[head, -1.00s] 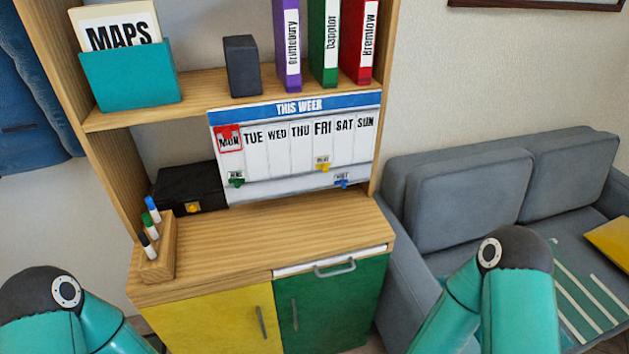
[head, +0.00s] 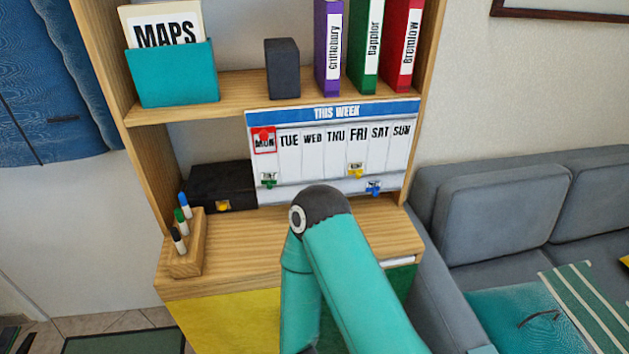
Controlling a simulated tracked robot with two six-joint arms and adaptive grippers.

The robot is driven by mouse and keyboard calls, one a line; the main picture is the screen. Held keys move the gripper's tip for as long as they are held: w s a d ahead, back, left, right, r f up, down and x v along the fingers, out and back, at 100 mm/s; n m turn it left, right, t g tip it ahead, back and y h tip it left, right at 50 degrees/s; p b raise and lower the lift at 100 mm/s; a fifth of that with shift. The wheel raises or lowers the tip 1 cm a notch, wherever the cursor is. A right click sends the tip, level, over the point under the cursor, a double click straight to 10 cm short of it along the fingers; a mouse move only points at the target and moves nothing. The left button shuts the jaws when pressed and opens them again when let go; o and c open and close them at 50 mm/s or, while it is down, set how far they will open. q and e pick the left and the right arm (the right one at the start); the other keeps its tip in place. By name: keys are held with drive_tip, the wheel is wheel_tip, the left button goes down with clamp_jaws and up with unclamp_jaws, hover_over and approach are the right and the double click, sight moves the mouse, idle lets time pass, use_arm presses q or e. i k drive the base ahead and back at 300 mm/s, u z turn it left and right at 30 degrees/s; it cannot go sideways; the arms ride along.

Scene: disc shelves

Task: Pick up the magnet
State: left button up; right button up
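A white weekly board (head: 315,170) with a blue "THIS WEEK" header leans at the back of the cabinet top. It carries small magnets: a red one (head: 264,133) at MON, a green one (head: 268,182) at lower left, a yellow one (head: 355,172) below FRI and a blue one (head: 374,189) at lower right. The green, yellow and blue ones have small white labels, too small to read surely. Neither gripper is in view. A bent teal arm of mine stands before the board's lower middle and hides part of the cabinet top.
A wooden marker holder (head: 187,257) stands at the cabinet's left front, with a black box (head: 222,187) behind it. The shelf above holds a teal MAPS box (head: 173,75), a dark block (head: 283,68) and several binders (head: 366,45). A grey sofa (head: 500,212) is at right.

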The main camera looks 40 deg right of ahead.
sight(375, 186)
drive_tip(key=u, duration=0.7)
drive_tip(key=k, duration=0.45)
drive_tip(key=z, duration=0.9)
drive_tip(key=i, duration=0.25)
drive_tip(key=z, duration=0.4)
drive_tip(key=k, duration=0.9)
drive_tip(key=z, duration=0.2)
drive_tip(key=i, duration=0.9)
drive_tip(key=u, duration=0.1)
